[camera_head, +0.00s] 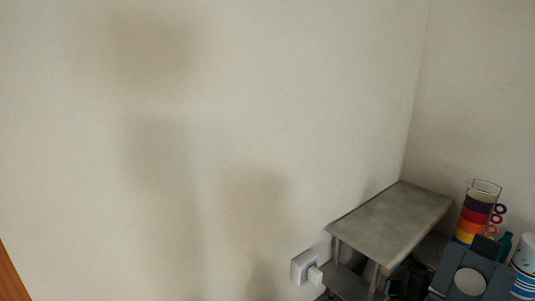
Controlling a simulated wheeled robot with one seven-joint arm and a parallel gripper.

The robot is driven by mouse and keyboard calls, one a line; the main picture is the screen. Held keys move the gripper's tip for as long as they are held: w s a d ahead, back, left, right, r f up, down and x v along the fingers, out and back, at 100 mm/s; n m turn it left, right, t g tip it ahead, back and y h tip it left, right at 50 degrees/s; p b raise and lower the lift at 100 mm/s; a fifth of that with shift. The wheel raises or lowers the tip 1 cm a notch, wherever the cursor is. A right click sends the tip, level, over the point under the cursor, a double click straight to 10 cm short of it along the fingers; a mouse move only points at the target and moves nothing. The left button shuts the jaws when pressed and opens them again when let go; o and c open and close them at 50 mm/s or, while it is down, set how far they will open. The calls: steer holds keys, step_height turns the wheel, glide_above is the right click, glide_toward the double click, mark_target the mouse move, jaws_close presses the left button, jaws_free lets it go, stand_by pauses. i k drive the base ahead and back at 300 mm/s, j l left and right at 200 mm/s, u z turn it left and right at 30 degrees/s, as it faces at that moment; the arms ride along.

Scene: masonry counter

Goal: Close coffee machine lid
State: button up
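No coffee machine can be made out clearly in the head view, so I cannot tell how its lid stands. A dark, partly hidden item (397,283) sits beside the metal stand at the bottom edge; I cannot tell what it is. A grey-blue body with a pale round face (468,281) is cut off at the lower right. It could be my gripper's back or wrist, or an appliance; the picture does not settle which. No fingertips can be made out.
A grey metal stand (393,220) is in the corner. A rack of stacked coloured cups (477,214), a teal item (505,246) and a blue-and-white patterned container (525,262) are at the right. A white plug (314,274) is in the wall socket (299,267). Bare wall fills the left.

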mark_target(463, 273)
steer(key=z, duration=1.25)
steer(key=i+j+u, duration=0.1)
steer(key=u, duration=0.15)
